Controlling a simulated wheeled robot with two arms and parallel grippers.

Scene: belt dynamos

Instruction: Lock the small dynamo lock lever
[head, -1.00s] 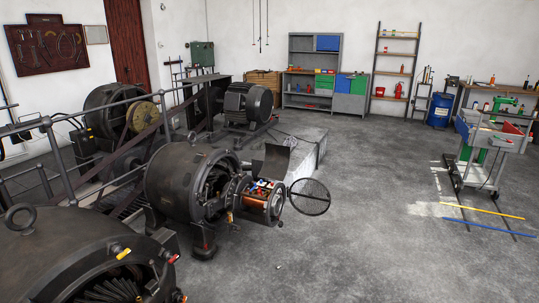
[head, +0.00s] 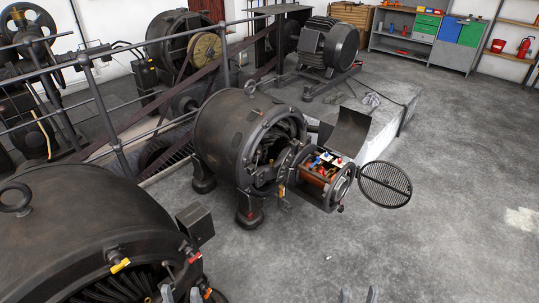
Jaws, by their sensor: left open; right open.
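The small dynamo (head: 225,128) stands in the middle of the head view, a dark drum with an open end facing right. Its opened end housing (head: 318,180) shows copper windings and red, blue and white parts inside. I cannot tell which piece is the lock lever. My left gripper (head: 181,295) is open at the bottom edge, beside the large dynamo. My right gripper (head: 359,295) is open at the bottom edge over bare floor. Both are apart from the small dynamo.
The large dynamo (head: 80,215) fills the lower left, with a yellow lever (head: 120,265) and a red one (head: 195,257). A round mesh cover (head: 385,184) swings out right of the housing. Railings (head: 98,100) run behind. The floor (head: 440,240) at right is clear.

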